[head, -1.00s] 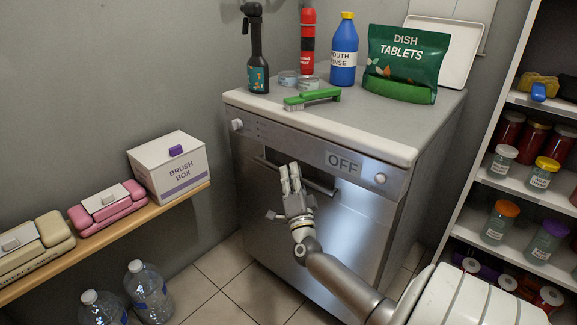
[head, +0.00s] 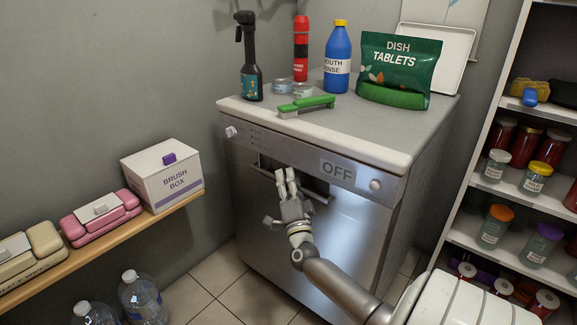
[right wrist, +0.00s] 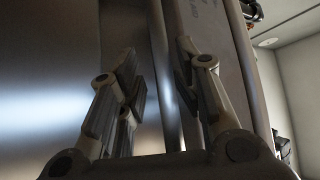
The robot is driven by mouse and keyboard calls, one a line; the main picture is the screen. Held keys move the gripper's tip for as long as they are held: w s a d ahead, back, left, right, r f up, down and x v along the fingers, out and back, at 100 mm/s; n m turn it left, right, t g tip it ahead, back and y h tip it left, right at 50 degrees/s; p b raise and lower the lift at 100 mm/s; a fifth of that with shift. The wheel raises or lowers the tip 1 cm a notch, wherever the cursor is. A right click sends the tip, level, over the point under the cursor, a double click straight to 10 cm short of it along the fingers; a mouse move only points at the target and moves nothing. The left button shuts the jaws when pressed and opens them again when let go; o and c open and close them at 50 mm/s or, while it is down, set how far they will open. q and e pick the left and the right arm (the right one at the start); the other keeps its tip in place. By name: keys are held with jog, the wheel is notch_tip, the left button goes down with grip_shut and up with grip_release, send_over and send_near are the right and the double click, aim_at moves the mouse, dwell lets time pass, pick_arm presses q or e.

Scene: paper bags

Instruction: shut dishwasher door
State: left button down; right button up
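The dishwasher (head: 398,235) stands against the grey wall. Its metal door (head: 340,240) is upright and looks level with the front; I cannot tell if it is latched. A bar handle (head: 316,194) crosses a dark recess under the control panel, which reads OFF. My right gripper (head: 286,176) is at this handle, in front of the door. In the right wrist view its two fingers (right wrist: 158,80) are apart, with the handle bar (right wrist: 165,60) showing between them; contact is unclear. My left gripper is not in view.
The dishwasher top carries a black spray bottle (head: 249,60), a green brush (head: 306,106), a blue mouth rinse bottle (head: 338,58) and dish tablets (head: 400,70). A wall shelf (head: 110,240) is at left, with water bottles (head: 143,295) below. A jar rack (head: 480,200) is at right.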

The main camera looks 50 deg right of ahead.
jog(key=v, duration=1.2)
